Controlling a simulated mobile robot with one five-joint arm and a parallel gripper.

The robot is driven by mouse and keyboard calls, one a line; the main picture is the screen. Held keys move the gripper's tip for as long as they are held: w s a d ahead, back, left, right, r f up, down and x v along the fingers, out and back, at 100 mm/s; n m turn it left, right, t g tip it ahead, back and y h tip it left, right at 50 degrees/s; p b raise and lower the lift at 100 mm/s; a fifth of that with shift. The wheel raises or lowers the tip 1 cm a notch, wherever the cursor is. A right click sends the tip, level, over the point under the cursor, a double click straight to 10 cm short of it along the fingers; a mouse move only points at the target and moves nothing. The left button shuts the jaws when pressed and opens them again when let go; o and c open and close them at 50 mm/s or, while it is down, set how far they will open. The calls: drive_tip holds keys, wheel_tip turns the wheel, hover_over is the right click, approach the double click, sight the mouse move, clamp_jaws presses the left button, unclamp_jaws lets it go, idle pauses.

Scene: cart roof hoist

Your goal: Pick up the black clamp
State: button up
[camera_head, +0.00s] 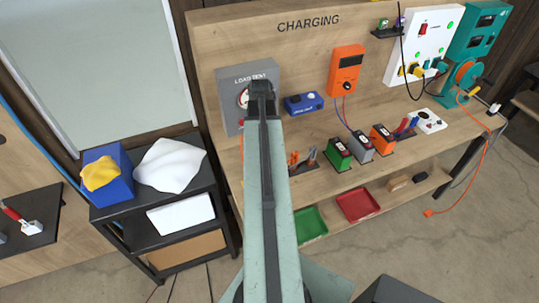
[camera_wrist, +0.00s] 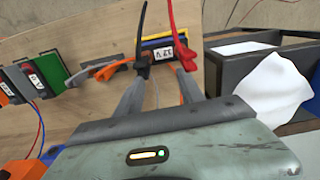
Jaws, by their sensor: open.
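In the wrist view the black clamp (camera_wrist: 143,57) hangs on a black lead close to the tip of my gripper's left finger. I cannot tell whether they touch. My gripper (camera_wrist: 161,72) is open, with both grey fingers extending toward the clamps. A red clamp (camera_wrist: 186,57) on a red lead is near the right fingertip. A block labelled 12 V (camera_wrist: 160,56) lies beyond the fingertips. In the head view my arm covers part of the grey load tester (camera_head: 232,82), and I cannot make out the black clamp there.
Orange- and grey-handled tools (camera_wrist: 104,70) lie left of the clamps in the wrist view. Green, grey and orange batteries (camera_head: 340,153) stand on the wooden bench (camera_head: 415,148). A dark shelf with a white cloth (camera_head: 170,165) stands at the left, close to the bench.

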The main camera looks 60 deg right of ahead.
drive_tip(key=s+d, duration=0.2)
drive_tip(key=shift+s, duration=0.3)
wheel_tip(320, 180, down, 8)
drive_tip(key=b, duration=0.8)
drive_tip(key=shift+r, duration=0.15)
clamp_jaws()
drive_tip(key=shift+w, duration=0.1)
idle(0.6)
